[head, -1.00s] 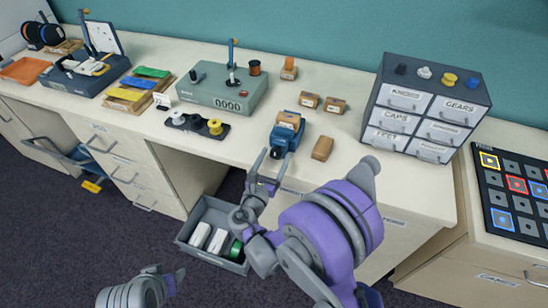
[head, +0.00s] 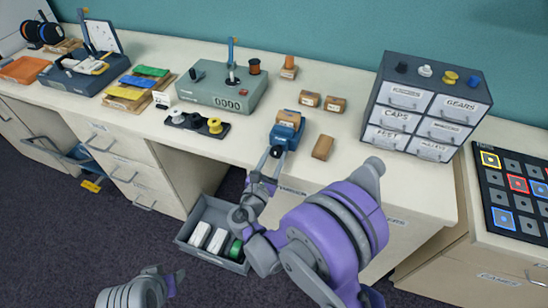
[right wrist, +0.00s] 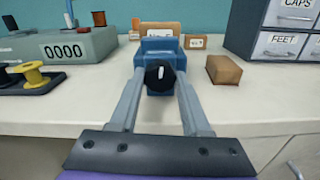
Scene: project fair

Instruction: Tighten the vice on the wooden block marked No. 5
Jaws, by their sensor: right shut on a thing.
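The blue vice (head: 288,133) stands at the front edge of the bench, with a wooden block (head: 289,117) sitting in its jaws. The vice also shows in the right wrist view (right wrist: 160,45), with the block (right wrist: 158,27) behind its front part; I cannot read the block's number. A dark round knob (right wrist: 160,76) with a white mark faces me on the vice's front. My right gripper (head: 272,157) is shut on this knob, one finger at each side. My left gripper (head: 172,281) is low at the bottom left, away from the bench; its jaws are unclear.
A loose wooden block (head: 323,147) lies just right of the vice, and two more (head: 310,99) (head: 336,104) lie behind it. A counter box (head: 222,91) and a spool tray (head: 197,124) stand left. A drawer cabinet (head: 425,108) stands right. An open drawer (head: 213,232) juts out below.

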